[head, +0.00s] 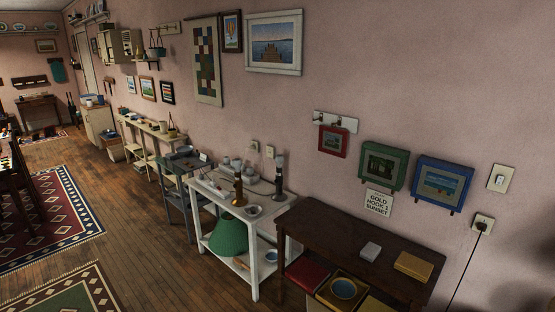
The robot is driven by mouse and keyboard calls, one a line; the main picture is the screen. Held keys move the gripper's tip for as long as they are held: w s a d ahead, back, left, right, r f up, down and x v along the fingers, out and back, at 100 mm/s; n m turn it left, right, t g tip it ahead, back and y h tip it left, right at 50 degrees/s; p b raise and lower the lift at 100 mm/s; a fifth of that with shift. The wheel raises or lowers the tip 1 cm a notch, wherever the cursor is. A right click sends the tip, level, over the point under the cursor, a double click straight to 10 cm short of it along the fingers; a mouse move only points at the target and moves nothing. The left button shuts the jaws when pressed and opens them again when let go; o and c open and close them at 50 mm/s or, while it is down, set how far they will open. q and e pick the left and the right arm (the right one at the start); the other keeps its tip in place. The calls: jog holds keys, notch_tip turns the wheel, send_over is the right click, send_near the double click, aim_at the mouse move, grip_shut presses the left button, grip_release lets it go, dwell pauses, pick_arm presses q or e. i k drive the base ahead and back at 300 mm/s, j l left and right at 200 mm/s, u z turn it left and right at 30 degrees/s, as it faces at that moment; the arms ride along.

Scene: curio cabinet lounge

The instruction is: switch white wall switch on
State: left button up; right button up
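A white wall switch (501,179) is on the pink wall at the right of the head view. It has a cream plate with a small white rocker in the middle. It is too small to tell whether it is on or off. Neither of my grippers shows in the head view.
A wall outlet (483,222) with a black cord is below the switch. A dark wooden table (325,232) stands against the wall, with a yellow box (413,267) and a small white box (370,251) on top. A white table (281,228) stands left of it.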

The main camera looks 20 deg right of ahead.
aim_at(500, 179)
jog(key=i+l+z, duration=0.15)
jog(key=i+z, duration=0.4)
jog(key=z, duration=0.25)
jog(key=i+z, duration=0.4)
jog(key=i+j+z, duration=0.1)
jog(key=z, duration=0.3)
jog(key=i+z, duration=0.1)
jog(key=z, duration=0.35)
jog(key=i+j+z, duration=0.1)
jog(key=z, duration=0.35)
